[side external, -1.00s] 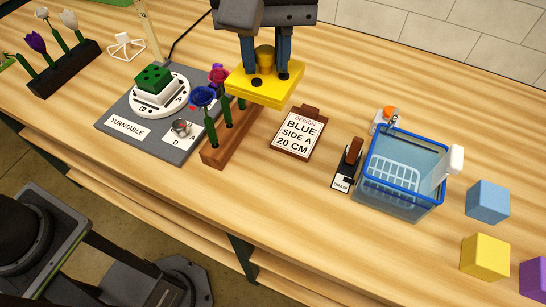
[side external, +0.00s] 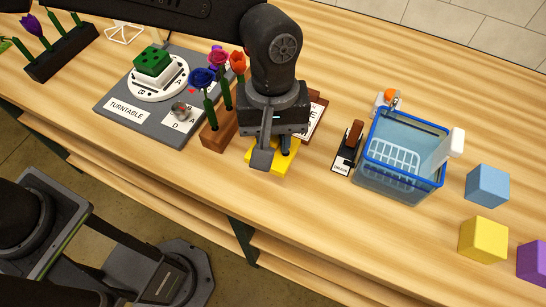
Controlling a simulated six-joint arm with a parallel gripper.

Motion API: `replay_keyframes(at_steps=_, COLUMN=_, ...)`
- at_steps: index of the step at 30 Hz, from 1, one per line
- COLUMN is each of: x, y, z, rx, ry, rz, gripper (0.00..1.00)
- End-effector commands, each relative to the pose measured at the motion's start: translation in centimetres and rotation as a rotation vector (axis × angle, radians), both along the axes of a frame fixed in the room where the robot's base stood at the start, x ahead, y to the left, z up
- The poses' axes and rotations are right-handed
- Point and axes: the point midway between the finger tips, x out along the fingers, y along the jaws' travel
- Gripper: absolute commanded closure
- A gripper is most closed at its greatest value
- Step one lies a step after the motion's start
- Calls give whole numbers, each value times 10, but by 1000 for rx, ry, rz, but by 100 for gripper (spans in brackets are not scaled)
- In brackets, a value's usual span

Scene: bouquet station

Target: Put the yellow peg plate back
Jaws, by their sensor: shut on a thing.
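The yellow peg plate (side external: 256,165) is low over or on the wooden table, just right of the wooden flower rack (side external: 218,134). My gripper (side external: 272,155) is above it, pointing down, with its fingers shut on the plate's knob. The knob is mostly hidden by the fingers, and my wrist covers much of the plate. I cannot tell whether the plate touches the table.
The rack holds blue, magenta and orange flowers. The turntable (side external: 126,113) with a green block is at left. The design card (side external: 315,118) is partly hidden behind my wrist. A drain switch (side external: 347,150), blue-rimmed basin (side external: 400,200) and coloured cubes (side external: 488,185) stand right. Table in front is clear.

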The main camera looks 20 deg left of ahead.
Motion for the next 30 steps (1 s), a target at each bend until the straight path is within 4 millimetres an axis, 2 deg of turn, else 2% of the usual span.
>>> replay_keyframes(at_steps=1, x=0, y=0, z=-9, rx=2, ry=2, rz=1, gripper=93)
replay_keyframes(at_steps=8, x=0, y=0, z=-28, rx=2, ry=1, rz=1, gripper=93)
replay_keyframes(at_steps=15, x=0, y=0, z=-58, rx=1, ry=0, rz=0, gripper=93)
replay_keyframes(at_steps=26, x=0, y=0, z=-62, rx=0, ry=-1, rz=0, gripper=93)
replay_keyframes(at_steps=27, x=0, y=0, z=-62, rx=0, ry=-1, rz=0, gripper=74)
replay_keyframes(at_steps=30, x=0, y=0, z=-62, rx=0, ry=-1, rz=0, gripper=64)
